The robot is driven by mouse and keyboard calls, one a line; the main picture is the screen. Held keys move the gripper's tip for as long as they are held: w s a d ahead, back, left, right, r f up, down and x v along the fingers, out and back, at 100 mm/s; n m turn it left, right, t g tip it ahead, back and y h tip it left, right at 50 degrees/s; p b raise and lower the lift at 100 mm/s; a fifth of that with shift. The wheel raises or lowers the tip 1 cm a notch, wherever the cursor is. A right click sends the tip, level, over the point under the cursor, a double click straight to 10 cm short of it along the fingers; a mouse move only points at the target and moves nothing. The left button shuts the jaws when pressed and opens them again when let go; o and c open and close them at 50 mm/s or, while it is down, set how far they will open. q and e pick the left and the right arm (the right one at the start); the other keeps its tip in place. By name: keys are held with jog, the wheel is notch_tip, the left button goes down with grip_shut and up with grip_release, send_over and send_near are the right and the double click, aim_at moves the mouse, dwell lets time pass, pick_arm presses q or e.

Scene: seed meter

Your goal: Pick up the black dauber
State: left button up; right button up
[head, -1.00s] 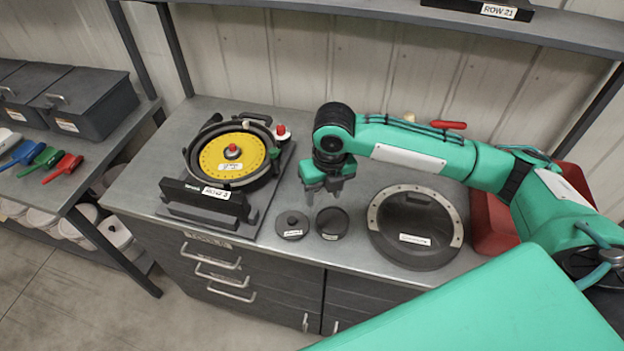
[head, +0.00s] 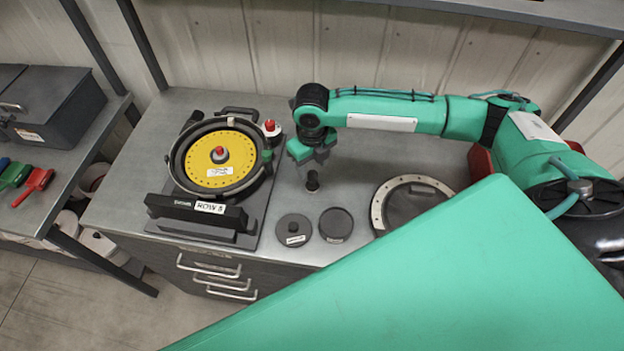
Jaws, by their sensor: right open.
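The black dauber (head: 312,182) is a small dark upright piece on the grey bench, right of the seed meter (head: 220,162). My right gripper (head: 312,162) points down just above it, with its fingers at or around the dauber's top. I cannot tell whether they touch it. The right gripper is open. My left gripper is not in view.
Two dark round lids (head: 294,229) (head: 336,225) lie in front of the dauber. A dark ring-rimmed bowl (head: 380,210) sits to the right, partly hidden by my green body. The black ROW 3 bar (head: 200,208) stands before the meter.

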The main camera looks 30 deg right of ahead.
aim_at(313, 172)
jog(key=shift+s+f+p, duration=0.2)
jog(key=shift+f+p, duration=0.45)
jog(key=shift+f, duration=0.2)
notch_tip(313, 172, down, 3)
jog(key=shift+a+f+p, duration=0.1)
jog(key=shift+f+p, duration=0.1)
jog(key=shift+p, duration=0.55)
jog(key=shift+f, duration=0.4)
jog(key=c, duration=0.8)
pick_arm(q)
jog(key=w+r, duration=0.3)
pick_arm(e)
jog(key=c, duration=0.3)
